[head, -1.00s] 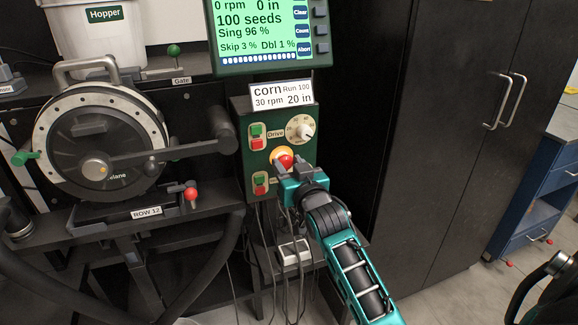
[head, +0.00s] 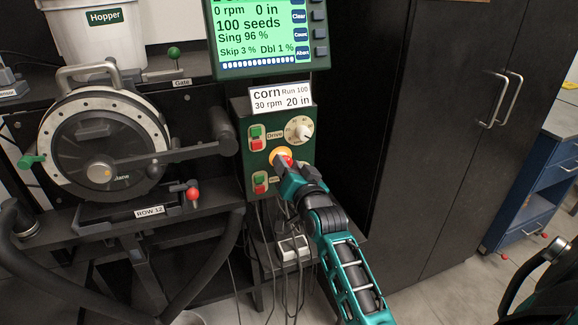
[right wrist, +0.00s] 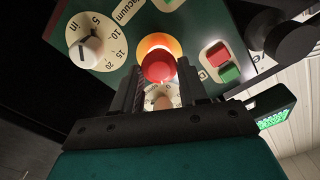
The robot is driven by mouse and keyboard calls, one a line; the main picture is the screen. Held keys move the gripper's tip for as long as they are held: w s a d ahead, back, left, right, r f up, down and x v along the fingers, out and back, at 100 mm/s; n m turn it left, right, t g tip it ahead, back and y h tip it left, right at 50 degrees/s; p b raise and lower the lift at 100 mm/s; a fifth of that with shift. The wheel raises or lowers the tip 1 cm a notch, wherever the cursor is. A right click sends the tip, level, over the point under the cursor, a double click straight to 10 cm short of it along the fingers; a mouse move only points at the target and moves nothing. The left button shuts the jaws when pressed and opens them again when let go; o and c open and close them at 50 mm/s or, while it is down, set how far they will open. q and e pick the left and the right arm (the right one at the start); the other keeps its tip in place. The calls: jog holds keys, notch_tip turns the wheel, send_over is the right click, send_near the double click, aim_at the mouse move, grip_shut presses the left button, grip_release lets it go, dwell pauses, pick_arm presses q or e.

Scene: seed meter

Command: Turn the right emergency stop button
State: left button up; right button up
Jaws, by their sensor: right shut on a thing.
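The emergency stop button (head: 284,160) is a red mushroom knob with a glowing yellow-orange ring, on the dark green control panel (head: 285,185). In the right wrist view the red knob (right wrist: 158,67) sits between the fingertips. My right gripper (head: 286,166) is shut on the knob, coming in from below right; in the right wrist view its two dark fingers (right wrist: 160,78) flank the red cap. The fingers partly hide the knob in the head view. My left gripper is not in view.
Close by on the panel are a white dial (head: 299,130), an upper green and red switch pair (head: 256,138) and a lower pair (head: 260,183). The seed meter (head: 100,150) stands left, a monitor (head: 265,35) above. A black cabinet (head: 430,130) is right.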

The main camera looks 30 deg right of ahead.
jog(key=shift+r, duration=0.1)
dwell(0.3)
jog(key=o, duration=1)
jog(key=shift+w, duration=0.1)
